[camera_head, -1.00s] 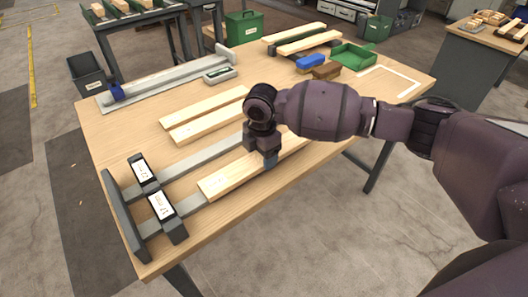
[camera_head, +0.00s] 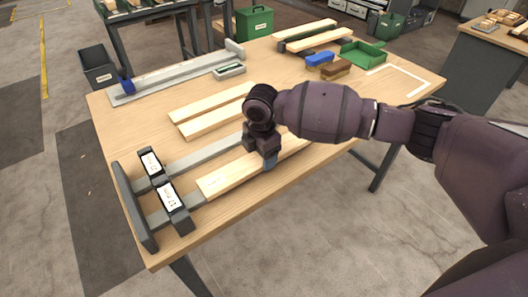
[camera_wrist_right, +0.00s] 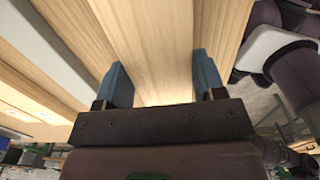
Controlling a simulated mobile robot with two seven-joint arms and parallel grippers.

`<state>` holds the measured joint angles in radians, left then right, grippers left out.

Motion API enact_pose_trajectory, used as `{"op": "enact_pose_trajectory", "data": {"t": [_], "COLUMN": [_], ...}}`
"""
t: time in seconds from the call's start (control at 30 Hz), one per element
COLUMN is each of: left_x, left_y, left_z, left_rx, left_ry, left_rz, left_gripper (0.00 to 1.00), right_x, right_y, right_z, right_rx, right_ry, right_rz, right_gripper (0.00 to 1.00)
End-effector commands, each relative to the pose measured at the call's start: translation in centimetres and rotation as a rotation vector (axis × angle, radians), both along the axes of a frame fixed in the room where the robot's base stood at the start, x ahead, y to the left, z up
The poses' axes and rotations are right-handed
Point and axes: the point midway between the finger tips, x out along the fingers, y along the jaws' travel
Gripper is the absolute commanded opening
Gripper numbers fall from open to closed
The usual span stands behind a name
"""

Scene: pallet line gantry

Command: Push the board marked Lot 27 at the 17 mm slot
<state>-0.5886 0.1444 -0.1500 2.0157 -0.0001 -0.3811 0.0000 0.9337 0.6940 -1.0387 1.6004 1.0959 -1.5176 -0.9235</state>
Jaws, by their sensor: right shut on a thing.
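A pale wooden board (camera_head: 222,180) lies along a grey rail on the table's near side. Its left end faces the nearer black slot block (camera_head: 173,206), with a short gap between. That block's white label seems to read 17; a second labelled black block (camera_head: 152,164) stands behind it. I cannot read a Lot 27 mark on the board. My right gripper (camera_head: 269,160) is shut on the board partway along it. In the right wrist view the blue fingers (camera_wrist_right: 162,82) stand on both sides of the board (camera_wrist_right: 155,45). My left gripper is not in view.
A grey end plate (camera_head: 133,207) stands left of the blocks. Two more boards (camera_head: 212,112) lie behind the rails. A long grey fixture (camera_head: 175,78), a green tray (camera_head: 363,53), and blue (camera_head: 319,59) and brown (camera_head: 335,70) blocks are farther back.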

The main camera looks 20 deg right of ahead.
Motion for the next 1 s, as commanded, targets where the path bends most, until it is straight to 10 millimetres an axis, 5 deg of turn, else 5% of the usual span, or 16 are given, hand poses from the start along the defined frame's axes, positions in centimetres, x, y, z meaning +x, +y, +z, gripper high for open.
{"op": "enact_pose_trajectory", "data": {"t": [1.0], "left_x": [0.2], "left_y": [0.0], "left_z": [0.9], "left_rx": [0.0], "left_ry": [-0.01], "left_rz": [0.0], "left_gripper": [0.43], "right_x": [-1.2], "right_y": [2.4], "right_z": [-0.5], "right_rx": [0.0], "right_ry": [0.009], "right_rz": [0.003], "right_gripper": [0.35]}}
